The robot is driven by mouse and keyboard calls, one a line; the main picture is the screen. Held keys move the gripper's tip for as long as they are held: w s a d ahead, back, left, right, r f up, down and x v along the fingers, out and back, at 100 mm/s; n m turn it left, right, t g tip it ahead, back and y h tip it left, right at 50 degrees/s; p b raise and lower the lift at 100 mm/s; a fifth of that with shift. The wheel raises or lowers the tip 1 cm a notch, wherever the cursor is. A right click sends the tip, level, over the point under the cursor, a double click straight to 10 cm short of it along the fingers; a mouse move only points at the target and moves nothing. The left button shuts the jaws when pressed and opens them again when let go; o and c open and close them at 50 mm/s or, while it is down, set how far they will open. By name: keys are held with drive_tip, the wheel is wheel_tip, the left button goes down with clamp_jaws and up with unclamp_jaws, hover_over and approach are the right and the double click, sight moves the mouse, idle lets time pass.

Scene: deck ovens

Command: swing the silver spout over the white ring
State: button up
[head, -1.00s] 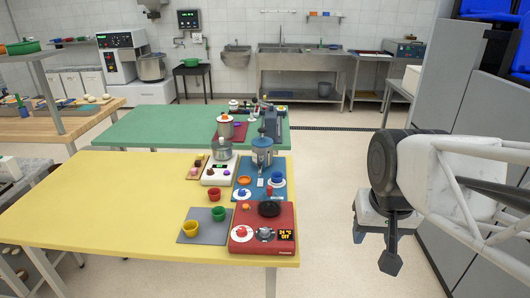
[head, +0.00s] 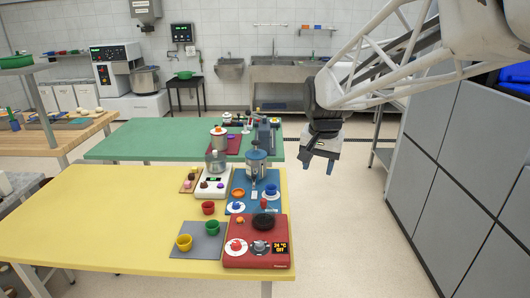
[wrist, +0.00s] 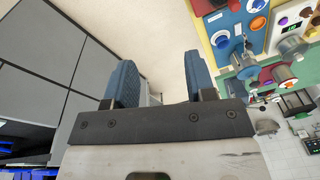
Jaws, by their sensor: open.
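A blue-and-silver pot-like device (head: 257,172) stands on the blue mat (head: 238,182) at the right of the yellow table. It also shows in the wrist view (wrist: 242,58). A silver spout is too small to make out clearly on it. A white ring-like disc with a blue centre (head: 236,208) lies at the mat's front left; a similar white disc is at the mat's right, so I cannot tell which is the white ring. My gripper (head: 319,164) is open and empty, in the air right of the table, apart from the device. Its blue fingers show in the wrist view (wrist: 161,82).
A red hot-plate unit (head: 225,262) with a black plate and knobs stands at the front right corner. A white scale (head: 212,184) with a silver pot is left of the device. Grey cabinets (head: 440,170) stand at the right. The left of the yellow table (head: 100,220) is clear.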

drive_tip(key=w+a+f+m, duration=0.15)
drive_tip(key=w+a, duration=0.25)
drive_tip(key=w, duration=0.5)
drive_tip(key=w+a+f+m, duration=0.1)
drive_tip(key=w+a+f, duration=0.25)
drive_tip(key=w, duration=0.55)
drive_tip(key=m+g, duration=0.2)
hover_over(254, 175)
drive_tip(key=f, duration=1.1)
drive_tip(key=shift+s+d+f, duration=0.15)
drive_tip(key=shift+s, duration=0.1)
drive_tip(key=shift+w+a+f+m, duration=0.2)
drive_tip(key=shift+w+f+m, duration=0.05)
drive_tip(key=shift+f, duration=0.05)
drive_tip(key=shift+f, duration=0.1)
drive_tip(key=shift+f, duration=3.8)
clamp_jaws()
